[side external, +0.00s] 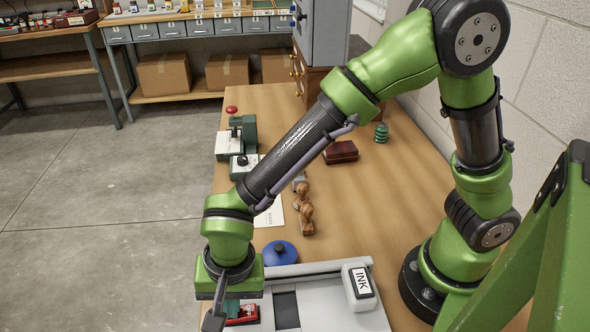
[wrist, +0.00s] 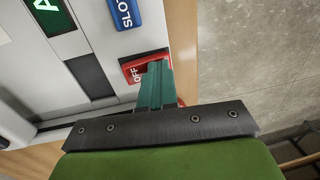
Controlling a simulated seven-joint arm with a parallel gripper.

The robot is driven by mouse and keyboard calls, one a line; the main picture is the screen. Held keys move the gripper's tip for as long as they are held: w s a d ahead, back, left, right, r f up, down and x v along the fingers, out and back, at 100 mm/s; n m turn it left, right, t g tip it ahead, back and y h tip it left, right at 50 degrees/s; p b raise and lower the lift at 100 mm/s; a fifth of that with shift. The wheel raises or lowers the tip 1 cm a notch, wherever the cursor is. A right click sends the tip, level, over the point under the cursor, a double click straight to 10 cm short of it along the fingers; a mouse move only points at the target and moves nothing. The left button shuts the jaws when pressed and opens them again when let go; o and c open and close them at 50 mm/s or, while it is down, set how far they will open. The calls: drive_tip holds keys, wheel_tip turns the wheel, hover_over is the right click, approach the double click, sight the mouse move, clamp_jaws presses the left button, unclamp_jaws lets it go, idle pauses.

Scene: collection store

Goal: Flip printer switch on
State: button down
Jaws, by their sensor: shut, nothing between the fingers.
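The printer (side external: 325,297) is a pale grey machine at the front of the wooden table, with a white INK block on its right. Its red switch (wrist: 140,66), marked OFF on the visible part, sits at the machine's edge; it also shows in the side view (side external: 247,313). My gripper (wrist: 155,72) is shut and empty, its teal fingers at the red switch and covering part of it. I cannot tell whether the fingertips touch it. In the side view my gripper (side external: 228,308) is low at the printer's left end.
In the wrist view, a blue SLOW switch (wrist: 125,12) and a green panel marked A (wrist: 50,14) are near the red switch. Open floor lies left.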

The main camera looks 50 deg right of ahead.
drive_tip(key=shift+s+d+r, duration=0.15)
drive_tip(key=shift+s+d, duration=0.2)
drive_tip(key=shift+s, duration=0.05)
drive_tip(key=shift+r, duration=0.1)
wheel_tip(320, 180, up, 14)
drive_tip(key=w+a, duration=0.2)
drive_tip(key=shift+f, duration=0.2)
idle(0.3)
